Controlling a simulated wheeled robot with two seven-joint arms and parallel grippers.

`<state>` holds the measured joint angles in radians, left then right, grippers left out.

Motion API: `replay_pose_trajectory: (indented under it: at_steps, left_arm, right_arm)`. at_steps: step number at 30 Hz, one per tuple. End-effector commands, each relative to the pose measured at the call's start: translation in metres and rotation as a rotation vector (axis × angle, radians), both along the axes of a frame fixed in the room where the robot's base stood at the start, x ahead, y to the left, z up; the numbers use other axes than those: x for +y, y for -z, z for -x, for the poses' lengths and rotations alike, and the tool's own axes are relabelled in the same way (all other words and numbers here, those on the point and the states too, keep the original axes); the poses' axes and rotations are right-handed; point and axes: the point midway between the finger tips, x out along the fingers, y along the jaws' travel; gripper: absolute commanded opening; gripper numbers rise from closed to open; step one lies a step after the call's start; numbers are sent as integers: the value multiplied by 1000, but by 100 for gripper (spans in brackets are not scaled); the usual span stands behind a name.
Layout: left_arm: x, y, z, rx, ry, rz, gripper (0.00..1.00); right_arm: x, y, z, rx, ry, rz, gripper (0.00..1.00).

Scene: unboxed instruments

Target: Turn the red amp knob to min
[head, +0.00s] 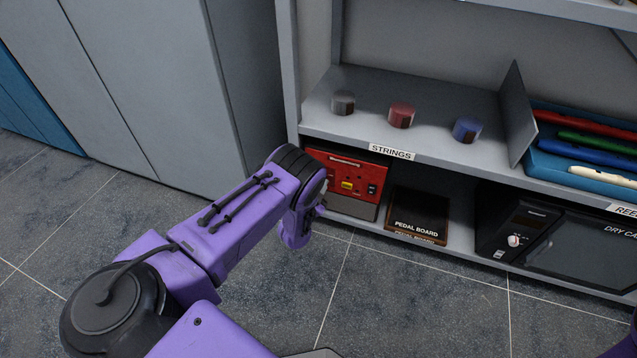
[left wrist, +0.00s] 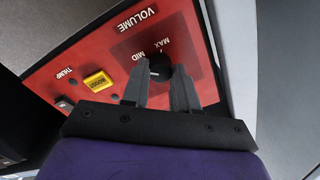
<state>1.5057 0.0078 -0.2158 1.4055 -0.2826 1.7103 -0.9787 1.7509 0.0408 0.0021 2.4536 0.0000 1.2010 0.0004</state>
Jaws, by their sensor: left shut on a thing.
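The red amp (head: 347,165) stands at the left end of the lower shelf. In the left wrist view its red panel (left wrist: 85,62) appears upside down, with VOLUME, MAX and MID lettering. The black knob (left wrist: 160,66) is beside the MID and MAX labels. My left gripper (left wrist: 158,82) is shut on this knob, with one finger on each side. The fingers hide part of the knob and the panel behind it; I cannot tell where the knob points. In the head view my left arm hides the knob. My right gripper is out of view.
A yellow button (left wrist: 98,81) is on the same panel. A pedal board box (head: 418,215) and a black dry cabinet (head: 560,240) stand to the right. Grey, red and blue cylinders sit on the shelf above (head: 430,135). The floor in front is clear.

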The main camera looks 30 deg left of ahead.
Motion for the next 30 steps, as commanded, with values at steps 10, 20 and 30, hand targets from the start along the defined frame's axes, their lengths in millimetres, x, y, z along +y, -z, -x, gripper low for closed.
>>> replay_pose_trajectory:
  at_steps: [10, 20, 30]
  left_arm:
    - [-1, 1, 1, -73, 1, 321, 0]
    - [-1, 1, 1, -146, 0, 626, 0]
    - [0, 2, 1, -221, -1, 939, 0]
  right_arm:
    - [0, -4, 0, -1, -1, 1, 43]
    - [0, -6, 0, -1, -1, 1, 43]
    - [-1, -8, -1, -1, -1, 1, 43]
